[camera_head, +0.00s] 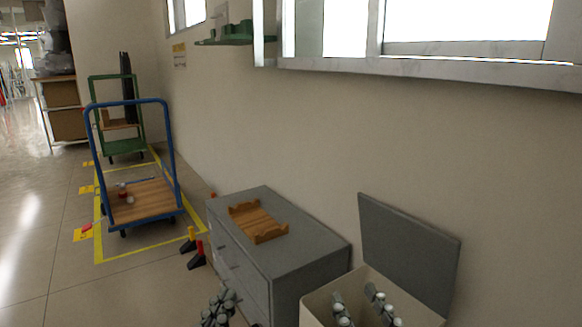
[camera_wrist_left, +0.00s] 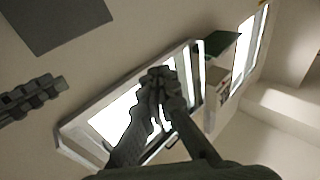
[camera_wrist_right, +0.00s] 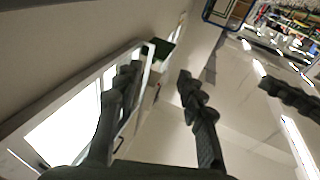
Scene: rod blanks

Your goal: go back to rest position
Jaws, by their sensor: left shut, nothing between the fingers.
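My left gripper (camera_head: 222,297) is at the bottom edge of the head view, in front of the grey cabinet. In the left wrist view its fingers (camera_wrist_left: 160,75) meet, with nothing between them. My right gripper (camera_head: 357,294) is at the bottom right of the head view, in front of the cream bin. In the right wrist view its two fingers (camera_wrist_right: 158,76) stand well apart, with nothing between them. Both grippers point upward and are side by side, apart from each other. My arms below them are out of the head view.
A wooden tray (camera_head: 238,210) lies on the grey cabinet (camera_head: 310,262). The cream bin (camera_head: 318,299) stands right of it, its grey lid (camera_head: 408,250) raised. A blue trolley (camera_head: 170,150) and a green trolley (camera_head: 92,92) stand at left.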

